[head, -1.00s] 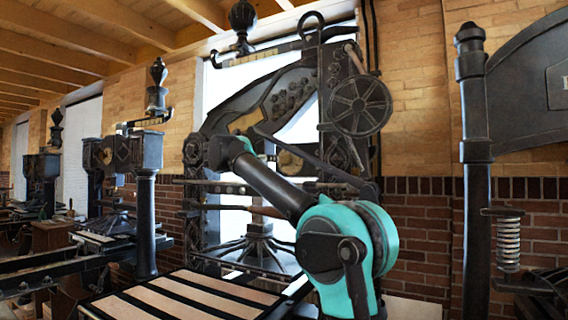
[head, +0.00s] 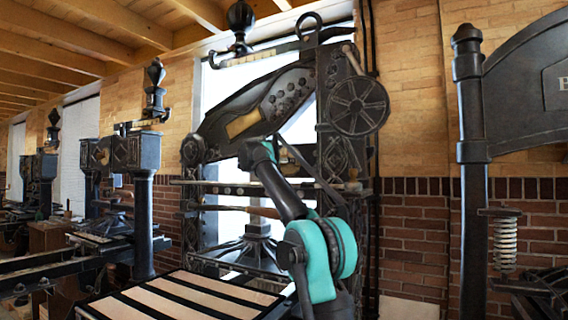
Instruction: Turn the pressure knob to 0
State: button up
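The large black hand press (head: 338,60) stands in front of the bright window, behind my arm. A dark spoked wheel (head: 358,105) is on its upper right side, and a small wooden knob (head: 352,186) shows lower on the same side. I cannot tell which part is the pressure knob, and no number or scale can be read. My teal and black arm rises from the bottom middle towards the press. Its dark end, my gripper (head: 250,155), overlaps the press's middle, left of the wheel. The fingers cannot be made out, nor whether they touch anything.
The press's flat bed (head: 180,297) with pale strips juts out at the lower left of my arm. More presses (head: 144,205) stand along the left. Another black press (head: 472,150) with a coil spring is on the right. A brick wall (head: 415,225) lies between.

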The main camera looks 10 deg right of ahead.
jog(key=shift+w+d, duration=0.25)
jog(key=shift+w, duration=0.05)
jog(key=c, duration=1.2)
jog(key=shift+o, duration=0.2)
